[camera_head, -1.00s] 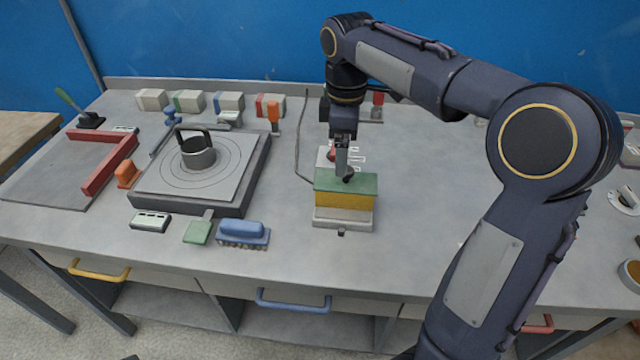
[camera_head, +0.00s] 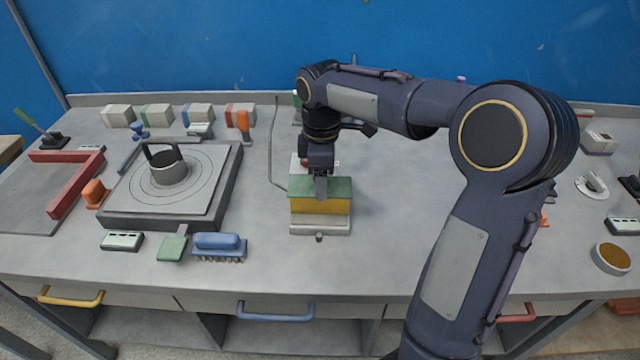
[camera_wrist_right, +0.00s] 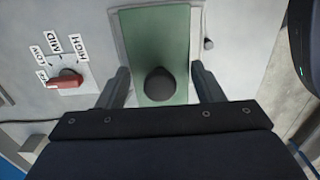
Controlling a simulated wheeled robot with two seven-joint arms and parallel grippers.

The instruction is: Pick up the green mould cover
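The green mould cover (camera_head: 340,187) lies on top of a yellow block (camera_head: 320,206) on a light grey base, near the middle of the bench. In the right wrist view the cover (camera_wrist_right: 150,45) is a flat green panel with a dark round knob (camera_wrist_right: 159,84). My right gripper (camera_head: 321,196) points down over the cover and hides the knob in the head view. In the right wrist view its two fingers (camera_wrist_right: 162,86) are apart, one on each side of the knob, with gaps visible. My left gripper is not in view.
A red selector knob (camera_wrist_right: 66,79) with a labelled dial is behind the mould. To the left are a grey turntable plate (camera_head: 130,205) with a dark-handled pot, a blue brush (camera_head: 218,242) and a green scraper (camera_head: 172,248).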

